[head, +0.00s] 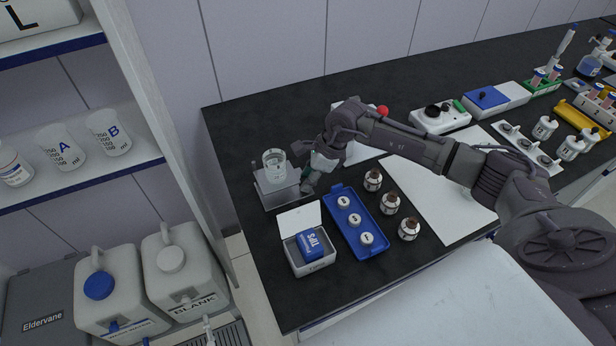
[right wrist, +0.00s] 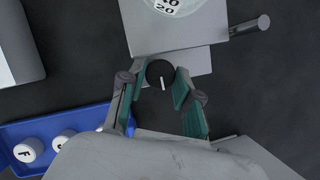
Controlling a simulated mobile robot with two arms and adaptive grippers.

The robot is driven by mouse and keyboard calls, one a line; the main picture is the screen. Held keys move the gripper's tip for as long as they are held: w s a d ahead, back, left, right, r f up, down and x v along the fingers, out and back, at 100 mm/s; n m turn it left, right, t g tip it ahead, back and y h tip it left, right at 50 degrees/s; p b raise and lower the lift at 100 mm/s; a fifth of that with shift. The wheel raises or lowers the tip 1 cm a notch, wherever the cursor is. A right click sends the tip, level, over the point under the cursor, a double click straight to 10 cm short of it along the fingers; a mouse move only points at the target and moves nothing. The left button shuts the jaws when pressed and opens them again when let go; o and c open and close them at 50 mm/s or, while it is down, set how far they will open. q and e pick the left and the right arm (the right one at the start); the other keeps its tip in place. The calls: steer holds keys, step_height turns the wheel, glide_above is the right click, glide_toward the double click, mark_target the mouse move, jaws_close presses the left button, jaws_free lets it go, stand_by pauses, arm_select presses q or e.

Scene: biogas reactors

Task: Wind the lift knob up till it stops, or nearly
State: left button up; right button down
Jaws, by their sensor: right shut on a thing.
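The lift (head: 276,190) is a grey jack with a flat top at the left end of the black bench. A clear beaker (head: 274,162) stands on its top; part of it also shows in the right wrist view (right wrist: 178,5). The lift knob (right wrist: 160,73) is round and black with a white mark, on the lift's side facing my right gripper. My right gripper (head: 308,182) is beside the lift. In the right wrist view its green-padded fingers (right wrist: 158,80) are shut on the knob, one at each side. The head view hides the knob. My left gripper is not in view.
A blue tray (head: 345,236) with white-capped vials and an open tips box (head: 312,268) stand just in front of the lift. Several brown bottles (head: 390,202) stand right of the tray, under my right arm. A white shelf unit (head: 180,120) is at the left.

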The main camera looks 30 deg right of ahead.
steer(key=c, duration=0.8)
jaws_free()
steer(key=shift+r, duration=0.1)
steer(key=v, duration=1.1)
steer(key=shift+d+r, duration=0.15)
steer(key=shift+r, duration=0.2)
steer(key=shift+s, duration=0.15)
